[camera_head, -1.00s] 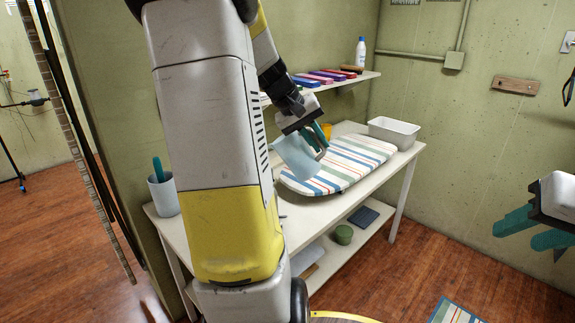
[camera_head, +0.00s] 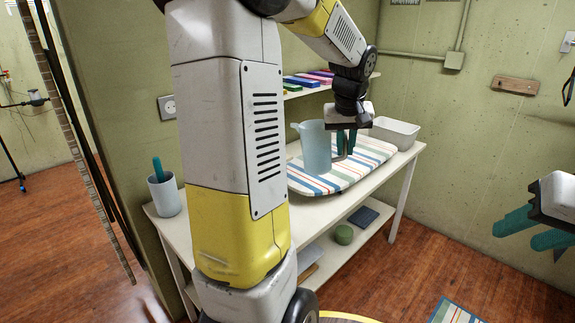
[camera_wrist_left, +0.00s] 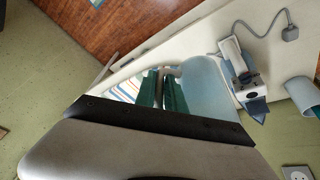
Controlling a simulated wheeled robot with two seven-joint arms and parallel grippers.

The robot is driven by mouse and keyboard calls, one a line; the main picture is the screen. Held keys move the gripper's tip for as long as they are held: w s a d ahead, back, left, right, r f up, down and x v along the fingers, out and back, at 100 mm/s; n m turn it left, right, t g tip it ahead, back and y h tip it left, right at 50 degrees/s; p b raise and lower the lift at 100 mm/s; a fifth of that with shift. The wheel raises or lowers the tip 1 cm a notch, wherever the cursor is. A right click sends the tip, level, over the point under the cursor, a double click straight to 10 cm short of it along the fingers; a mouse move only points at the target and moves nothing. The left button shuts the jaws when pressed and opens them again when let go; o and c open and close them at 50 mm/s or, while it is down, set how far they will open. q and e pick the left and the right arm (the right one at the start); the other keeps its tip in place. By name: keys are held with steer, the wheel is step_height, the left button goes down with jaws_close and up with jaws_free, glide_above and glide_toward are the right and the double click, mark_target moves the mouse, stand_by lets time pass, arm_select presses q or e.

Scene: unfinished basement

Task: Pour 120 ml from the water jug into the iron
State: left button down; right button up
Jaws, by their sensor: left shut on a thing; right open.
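The water jug (camera_head: 315,148) is light blue and translucent. It stands upright over the striped ironing board (camera_head: 310,183); I cannot tell whether its base touches the board. My left gripper (camera_head: 346,150) is shut on the jug's handle, at the jug's right side. The jug also shows in the left wrist view (camera_wrist_left: 207,82), beside the green fingers. The iron (camera_wrist_left: 243,78) lies beyond the jug on the table in that view; in the head view my left arm hides it. The water level is not visible. My right gripper (camera_head: 528,232) is open and empty at the right edge.
The white table (camera_head: 405,160) carries a white bin (camera_head: 395,132) at the back right and a grey cup (camera_head: 165,196) at the left. A wall shelf (camera_head: 300,92) holds several coloured items. A cord with a grey plug (camera_wrist_left: 290,33) lies beyond the iron.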

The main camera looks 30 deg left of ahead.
mark_target(346, 136)
arm_select(q)
steer(key=shift+r, duration=1.55)
